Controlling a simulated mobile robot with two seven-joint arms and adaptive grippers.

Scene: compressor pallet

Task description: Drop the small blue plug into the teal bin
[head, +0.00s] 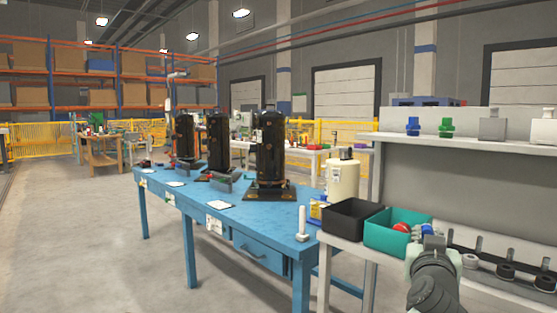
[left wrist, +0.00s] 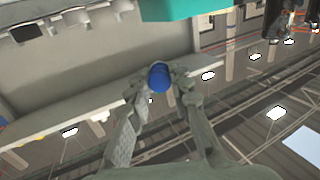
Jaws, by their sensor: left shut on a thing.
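The small blue plug (left wrist: 158,77) is held between the fingertips of my left gripper (left wrist: 160,80) in the left wrist view. In the head view my left gripper (head: 432,234) is at the right end of the teal bin (head: 386,240), with a bit of blue plug (head: 427,229) showing at its tips. A red object (head: 401,228) lies in the teal bin. The bin's edge also shows at the top of the left wrist view (left wrist: 184,9), apart from the plug in the picture. The plug's height over the bin is hard to tell. My right gripper is out of view.
A black bin (head: 350,220) stands left of the teal bin on the pale bench. A rack with dark fittings (head: 497,268) is to the right. A shelf (head: 470,143) above holds blue, green and grey pieces. A blue table (head: 225,200) with black compressors stands to the left.

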